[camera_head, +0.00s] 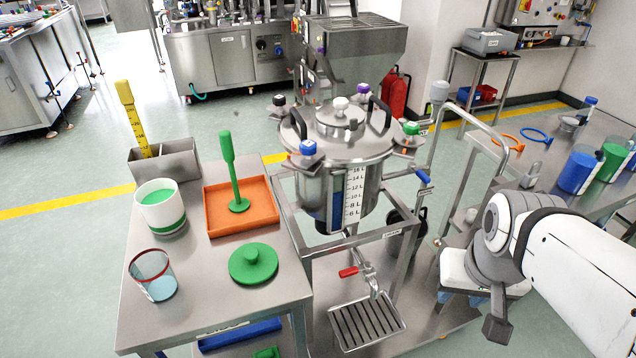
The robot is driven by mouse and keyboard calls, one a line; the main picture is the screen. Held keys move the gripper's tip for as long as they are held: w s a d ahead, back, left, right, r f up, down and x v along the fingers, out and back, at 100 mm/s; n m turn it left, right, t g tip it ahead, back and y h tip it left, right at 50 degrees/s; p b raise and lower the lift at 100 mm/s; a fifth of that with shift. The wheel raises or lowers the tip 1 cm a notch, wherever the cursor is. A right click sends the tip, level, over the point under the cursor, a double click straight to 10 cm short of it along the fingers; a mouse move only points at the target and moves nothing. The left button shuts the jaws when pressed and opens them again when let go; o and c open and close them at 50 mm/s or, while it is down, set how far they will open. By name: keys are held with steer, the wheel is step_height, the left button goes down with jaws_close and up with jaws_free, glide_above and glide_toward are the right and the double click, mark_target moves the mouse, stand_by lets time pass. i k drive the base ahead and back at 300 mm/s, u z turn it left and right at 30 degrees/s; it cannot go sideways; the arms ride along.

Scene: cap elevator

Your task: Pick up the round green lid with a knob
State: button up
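The round green lid with a knob (253,263) lies flat on the steel table (200,300) at the lower left, knob up. Nothing covers it. My gripper (497,328) seems to be the dark grey end piece below the grey wrist joint at the lower right. It points down and is far to the right of the lid, with the steel vessel's stand between them. Its fingers do not show clearly, so I cannot tell whether it is open or shut. The lid is apart from my gripper.
Near the lid stand a clear red-rimmed beaker (153,275), a white-and-green container (160,207) and an orange tray (215,212) with an upright green tool (230,170). The steel vessel (330,150) has a red-handled tap (348,271) and drain grate (367,322).

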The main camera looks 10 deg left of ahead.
mark_target(253, 262)
steer(key=z, duration=0.45)
steer(key=k, duration=2.25)
steer(key=u, duration=0.85)
steer(key=i, duration=1.7)
steer(key=u, duration=0.05)
